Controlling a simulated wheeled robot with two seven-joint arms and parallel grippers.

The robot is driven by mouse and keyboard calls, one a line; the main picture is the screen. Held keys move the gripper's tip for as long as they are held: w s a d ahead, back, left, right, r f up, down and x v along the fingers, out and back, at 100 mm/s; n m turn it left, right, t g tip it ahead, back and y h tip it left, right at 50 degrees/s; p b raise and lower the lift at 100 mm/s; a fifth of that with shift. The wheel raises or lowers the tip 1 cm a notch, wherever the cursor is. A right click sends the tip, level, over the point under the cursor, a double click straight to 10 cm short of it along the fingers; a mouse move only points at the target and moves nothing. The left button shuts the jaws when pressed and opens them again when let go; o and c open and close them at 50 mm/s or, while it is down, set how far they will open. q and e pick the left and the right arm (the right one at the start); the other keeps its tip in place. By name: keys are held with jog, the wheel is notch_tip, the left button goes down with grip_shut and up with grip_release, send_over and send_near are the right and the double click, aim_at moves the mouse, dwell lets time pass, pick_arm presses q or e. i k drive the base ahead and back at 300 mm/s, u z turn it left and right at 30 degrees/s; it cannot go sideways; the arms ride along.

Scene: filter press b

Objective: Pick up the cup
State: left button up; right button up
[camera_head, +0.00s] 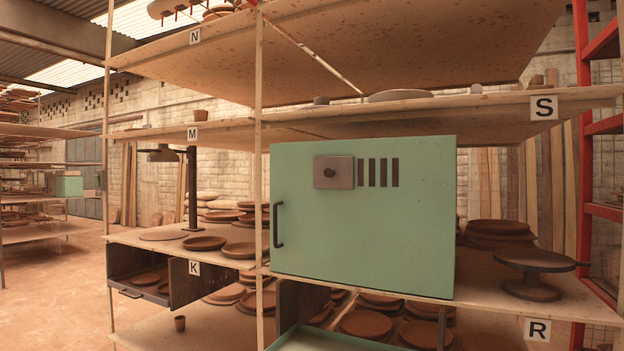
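A small brown cup (200,115) stands upright on the upper shelf above the M label, at the left. Another small brown cup (180,323) stands on the lowest visible shelf, below the K label. I cannot tell which of them is the task's cup. Neither of my grippers is in view.
A closed green cabinet (362,220) with a black handle fills the middle shelf. Wooden posts (259,180) stand in front of the shelves. An open dark box (140,275) hangs below the K shelf. A turntable (533,272) stands at right. Open floor (50,280) lies left.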

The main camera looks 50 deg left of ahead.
aim_at(200, 115)
jog(key=u, duration=1.9)
jog(key=i, duration=0.7)
jog(key=u, duration=1.6)
jog(key=i, duration=3.65)
jog(key=z, duration=1.9)
